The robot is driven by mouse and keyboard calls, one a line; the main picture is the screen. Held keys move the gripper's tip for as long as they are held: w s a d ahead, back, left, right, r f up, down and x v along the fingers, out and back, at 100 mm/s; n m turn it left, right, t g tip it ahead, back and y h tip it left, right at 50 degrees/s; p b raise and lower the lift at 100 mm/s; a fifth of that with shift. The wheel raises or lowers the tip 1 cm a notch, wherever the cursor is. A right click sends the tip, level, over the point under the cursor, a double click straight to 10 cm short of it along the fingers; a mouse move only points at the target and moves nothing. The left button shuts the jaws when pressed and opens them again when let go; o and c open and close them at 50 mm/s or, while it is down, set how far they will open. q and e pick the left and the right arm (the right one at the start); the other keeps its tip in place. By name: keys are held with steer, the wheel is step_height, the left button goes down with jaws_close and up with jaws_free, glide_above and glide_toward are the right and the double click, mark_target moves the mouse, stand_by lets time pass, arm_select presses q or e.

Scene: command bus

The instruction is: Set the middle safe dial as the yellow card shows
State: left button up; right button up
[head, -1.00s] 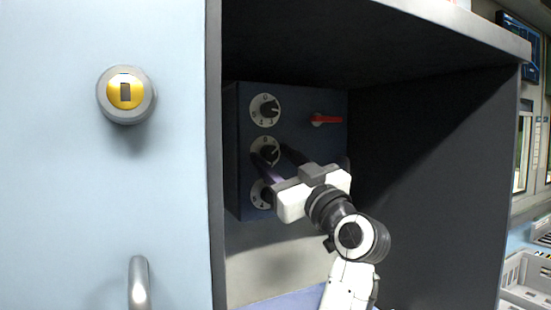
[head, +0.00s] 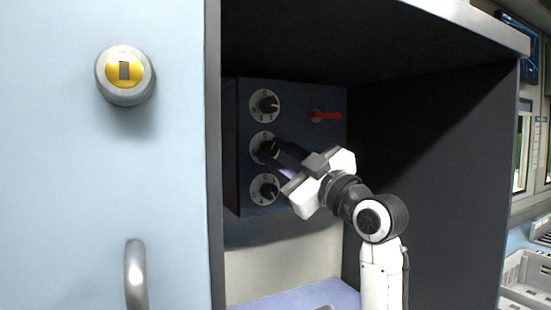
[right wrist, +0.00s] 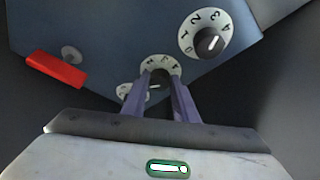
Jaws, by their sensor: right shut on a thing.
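The dark blue safe box (head: 310,160) stands inside a dark cabinet and carries three white-faced dials with black knobs. The middle dial (head: 257,138) has its knob between the fingertips of my right gripper (head: 271,150), which is shut on it. It also shows in the right wrist view (right wrist: 160,63), with its knob mostly hidden by the fingers. The top dial (head: 265,105) and bottom dial (head: 264,189) are free of the gripper. The bottom dial shows large in the right wrist view (right wrist: 208,41). The yellow card and my left gripper are not in view.
A red handle (head: 326,115) is at the box's upper right, clear of my gripper. The pale blue door (head: 60,200) at left has a yellow-faced lock (head: 124,71) and a metal handle (head: 136,275). The cabinet's right wall (head: 430,190) flanks my arm.

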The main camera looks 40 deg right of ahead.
steer(key=n+y, duration=0.1)
steer(key=n, duration=0.2)
steer(key=n+g+y, duration=0.1)
steer(key=n, duration=0.2)
steer(key=shift+d+r+y+b, duration=0.1)
steer(key=shift+y+b, duration=0.2)
steer(key=shift+b, duration=0.1)
steer(key=shift+n+g, duration=0.3)
steer(key=shift+n, duration=0.3)
steer(key=o, duration=1.1)
steer(key=shift+c, duration=0.2)
steer(key=shift+s, duration=0.15)
